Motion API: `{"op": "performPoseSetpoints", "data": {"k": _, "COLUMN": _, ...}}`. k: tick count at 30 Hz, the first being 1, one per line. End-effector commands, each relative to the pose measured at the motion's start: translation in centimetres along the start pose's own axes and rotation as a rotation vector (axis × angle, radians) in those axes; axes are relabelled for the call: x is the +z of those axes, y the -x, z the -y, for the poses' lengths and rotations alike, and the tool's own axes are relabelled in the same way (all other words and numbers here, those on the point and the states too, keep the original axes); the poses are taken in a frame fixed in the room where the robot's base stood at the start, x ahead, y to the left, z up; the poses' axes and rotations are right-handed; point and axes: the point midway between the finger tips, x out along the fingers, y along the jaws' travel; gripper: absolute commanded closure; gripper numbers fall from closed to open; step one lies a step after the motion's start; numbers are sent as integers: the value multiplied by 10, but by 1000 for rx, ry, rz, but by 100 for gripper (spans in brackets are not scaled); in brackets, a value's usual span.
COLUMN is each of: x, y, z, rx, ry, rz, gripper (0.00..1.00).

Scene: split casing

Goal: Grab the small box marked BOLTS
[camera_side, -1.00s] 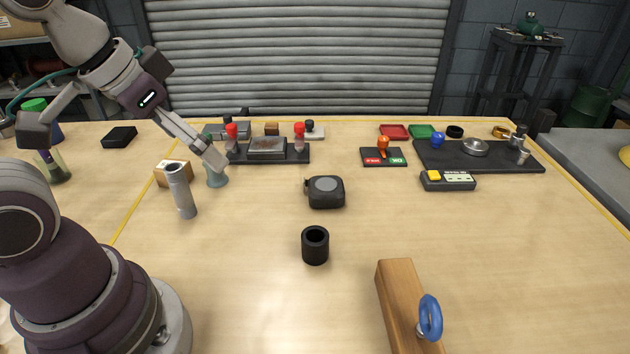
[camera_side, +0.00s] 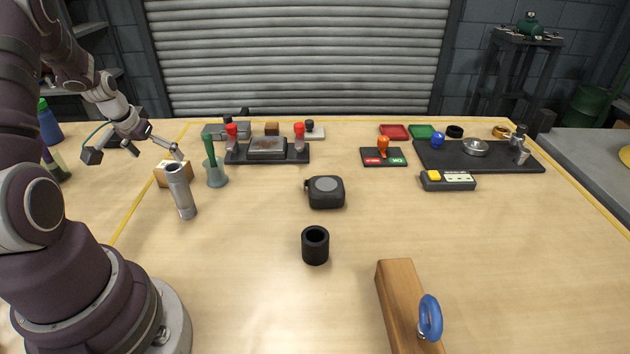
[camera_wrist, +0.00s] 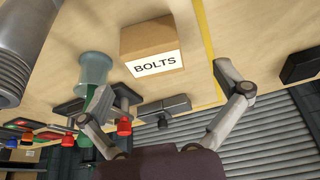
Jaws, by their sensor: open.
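The small cardboard box marked BOLTS (camera_wrist: 152,45) shows in the wrist view at the upper middle, its white label facing the camera. In the side view the box (camera_side: 166,176) stands on the table at the left, partly hidden behind a grey cylinder. My gripper (camera_wrist: 155,95) is open and empty, with its fingers spread to either side below the box in the wrist view. In the side view my gripper (camera_side: 133,152) is at the far left, just above and behind the box. I cannot tell whether a finger touches it.
A grey cylinder (camera_side: 181,190) and a translucent cup (camera_side: 216,176) with a green handle stand close beside the box. A black block (camera_wrist: 300,66) lies on the other side in the wrist view.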

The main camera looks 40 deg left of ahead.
Motion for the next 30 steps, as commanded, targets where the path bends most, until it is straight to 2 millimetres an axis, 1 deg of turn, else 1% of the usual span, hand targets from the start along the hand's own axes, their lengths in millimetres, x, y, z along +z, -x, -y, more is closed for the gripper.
{"op": "performPoseSetpoints", "data": {"k": 3, "x": -2, "y": -24, "z": -6, "rx": 3, "ry": -2, "rz": 4, "gripper": 2}}
{"op": "performPoseSetpoints", "data": {"k": 7, "x": -2, "y": -43, "z": -7, "rx": 0, "ry": 0, "rz": 3, "gripper": 2}}
{"op": "performPoseSetpoints", "data": {"k": 10, "x": -3, "y": -48, "z": -7, "rx": 0, "ry": 0, "rz": 1, "gripper": 2}}
{"op": "performPoseSetpoints", "data": {"k": 15, "x": -3, "y": -48, "z": -7, "rx": 0, "ry": 0, "rz": 0, "gripper": 2}}
{"op": "performPoseSetpoints", "data": {"k": 17, "x": -3, "y": -48, "z": -7, "rx": 0, "ry": 0, "rz": 0, "gripper": 9}}
{"op": "performPoseSetpoints", "data": {"k": 30, "x": -3, "y": -48, "z": -7, "rx": 0, "ry": 0, "rz": 1, "gripper": 66}}
